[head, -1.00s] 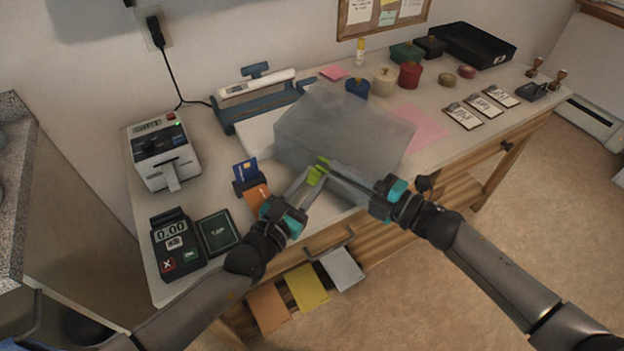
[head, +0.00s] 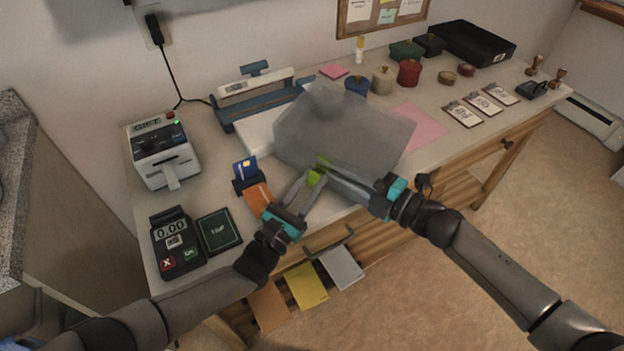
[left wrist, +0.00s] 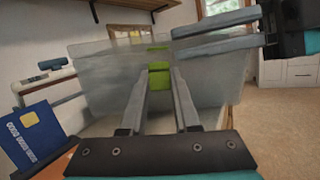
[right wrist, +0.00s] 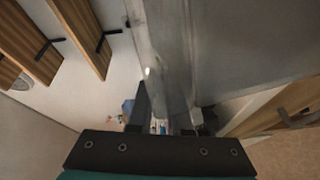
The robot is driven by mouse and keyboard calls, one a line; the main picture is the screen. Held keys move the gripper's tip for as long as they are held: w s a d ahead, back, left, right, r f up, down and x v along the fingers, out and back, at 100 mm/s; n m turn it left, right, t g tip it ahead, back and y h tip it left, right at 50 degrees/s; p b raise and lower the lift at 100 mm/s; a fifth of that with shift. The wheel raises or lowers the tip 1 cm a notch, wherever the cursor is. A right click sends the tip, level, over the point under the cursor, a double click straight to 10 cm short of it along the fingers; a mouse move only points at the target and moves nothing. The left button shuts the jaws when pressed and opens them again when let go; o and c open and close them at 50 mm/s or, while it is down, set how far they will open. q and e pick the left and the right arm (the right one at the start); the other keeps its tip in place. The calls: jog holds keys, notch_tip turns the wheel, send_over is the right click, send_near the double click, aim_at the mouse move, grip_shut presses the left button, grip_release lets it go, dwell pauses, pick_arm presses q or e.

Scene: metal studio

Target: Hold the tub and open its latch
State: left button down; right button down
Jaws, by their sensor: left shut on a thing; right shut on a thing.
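The translucent grey tub (head: 340,135) sits on the desk near its front edge, in the middle of the head view. Its green latch (head: 315,177) is on the front wall. In the left wrist view a bright green piece (left wrist: 158,78) lies between my left fingertips, with a darker green strip above it. My left gripper (head: 311,182) is shut on the latch, reaching up from the front left. My right gripper (head: 362,190) is shut on the tub's wall at the front right. The tub wall (right wrist: 165,50) runs between its fingers in the right wrist view.
A card terminal (head: 176,245), a dark green pad (head: 219,231) and a card holder (head: 250,184) stand to the left. A label printer (head: 163,155) is behind them. Small lidded pots, including a red one (head: 409,74), stand behind the tub. A drawer handle (head: 329,241) juts out below.

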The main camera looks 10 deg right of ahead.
dwell(0.4)
pick_arm(q)
jog(key=c, duration=0.6)
grip_release()
jog(key=shift+c, duration=0.2)
jog(key=shift+a, duration=0.1)
jog(key=shift+s+a+f, duration=0.15)
jog(key=shift+s+a, duration=0.05)
jog(key=shift+s, duration=0.05)
jog(key=r+v, duration=0.3)
jog(key=v, duration=1.1)
jog(key=shift+s+a+f, duration=0.2)
jog(key=shift+s, duration=0.05)
